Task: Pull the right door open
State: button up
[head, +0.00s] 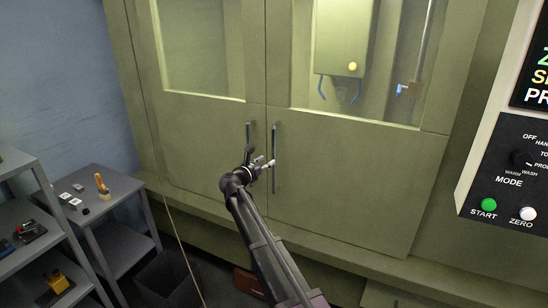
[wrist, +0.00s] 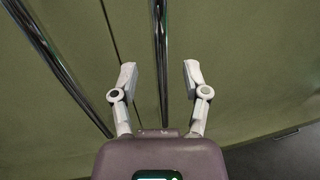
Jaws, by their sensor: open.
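The right door (head: 350,185) is a green cabinet door with a window in its upper part. It looks closed, flush with the left door (head: 200,150). Its dark vertical bar handle (head: 274,180) stands near the seam between the doors. The left door's handle (head: 248,134) is just to its left. My gripper (head: 266,163) is at the right door's handle, around its middle height. In the wrist view my gripper (wrist: 158,78) is open, and the right door's handle (wrist: 162,60) runs between the two fingers, apart from both. The left door's handle (wrist: 55,60) lies outside the left finger.
A control panel (head: 505,165) with green START and white ZERO buttons juts out at the right. A grey side table (head: 110,205) and a shelf (head: 25,220) stand at the left. A dark bin (head: 165,275) sits on the floor below the left door.

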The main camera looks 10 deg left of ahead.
jog(key=shift+x, duration=2.5)
grip_shut()
